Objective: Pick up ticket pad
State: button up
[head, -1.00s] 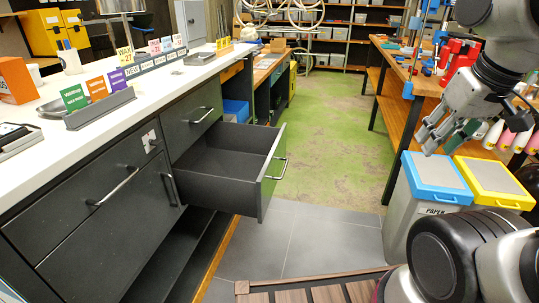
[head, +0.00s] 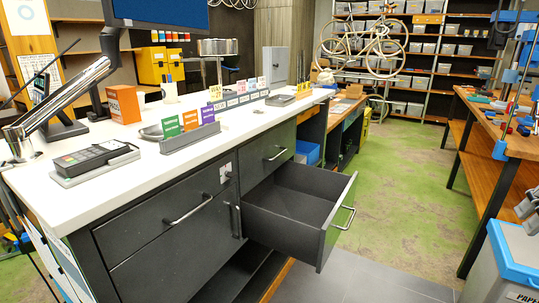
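I cannot pick out a ticket pad for certain. Green, orange and purple cards (head: 190,121) with small print stand in a grey holder (head: 183,139) on the white counter (head: 235,128). Grey fingers of my gripper (head: 529,208) show only in part at the right edge, far from the counter. Whether they are open or shut is not visible.
A card terminal (head: 95,158), a metal dish (head: 152,132), an orange box (head: 124,104) and a monitor (head: 158,12) are on the counter. The open drawer juts into the aisle. A blue-lidded paper bin (head: 512,262) stands at right. The green floor (head: 405,190) between is clear.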

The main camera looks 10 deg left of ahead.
aim_at(228, 124)
jog(key=u, duration=1.3)
jog(key=i+l, duration=0.2)
jog(key=l, duration=0.15)
jog(key=i+l+u, duration=0.15)
jog(key=i+l, duration=0.25)
jog(key=l, duration=0.25)
jog(key=i+l+u, duration=0.15)
jog(key=l, duration=0.2)
